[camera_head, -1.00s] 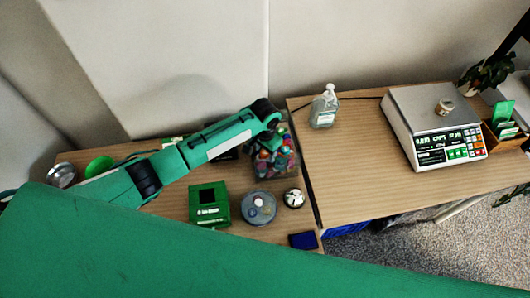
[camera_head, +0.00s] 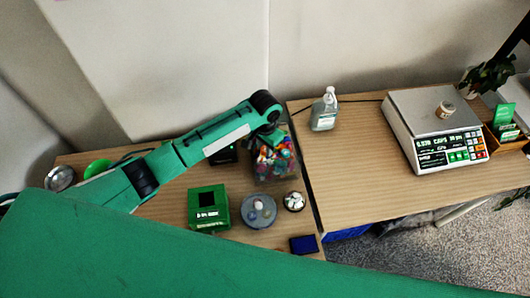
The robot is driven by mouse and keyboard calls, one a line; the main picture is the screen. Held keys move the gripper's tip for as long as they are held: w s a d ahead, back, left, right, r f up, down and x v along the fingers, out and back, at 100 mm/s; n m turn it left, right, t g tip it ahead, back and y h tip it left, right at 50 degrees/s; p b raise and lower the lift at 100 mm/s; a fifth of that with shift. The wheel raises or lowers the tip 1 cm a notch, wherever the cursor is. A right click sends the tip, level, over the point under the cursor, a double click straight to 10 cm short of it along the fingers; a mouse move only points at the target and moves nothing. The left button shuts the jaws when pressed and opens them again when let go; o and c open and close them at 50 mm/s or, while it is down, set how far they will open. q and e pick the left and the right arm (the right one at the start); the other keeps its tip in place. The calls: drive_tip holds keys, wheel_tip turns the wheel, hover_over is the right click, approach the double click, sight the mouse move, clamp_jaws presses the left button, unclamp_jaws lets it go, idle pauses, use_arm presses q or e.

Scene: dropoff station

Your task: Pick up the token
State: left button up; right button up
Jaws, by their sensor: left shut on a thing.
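My left gripper (camera_head: 268,137) is at the near side of the wall, over the back of a clear box (camera_head: 274,180) of small coloured pieces. It is seen from above and behind, and its fingertips are mostly hidden by the wrist. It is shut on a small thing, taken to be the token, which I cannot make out. Several small coloured pieces lie in the box below, and I cannot single out one token among them. My right gripper is not in view.
A green box (camera_head: 208,213), a round grey dish (camera_head: 248,221), a bowl of white pieces (camera_head: 294,201) and a blue pad (camera_head: 303,244) stand close by. A bottle (camera_head: 324,112) and a scale (camera_head: 398,122) stand on the right table, whose middle is clear.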

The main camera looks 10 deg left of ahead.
sight(265, 149)
use_arm(q)
wheel_tip(265, 149, up, 16)
drive_tip(key=b, duration=0.2)
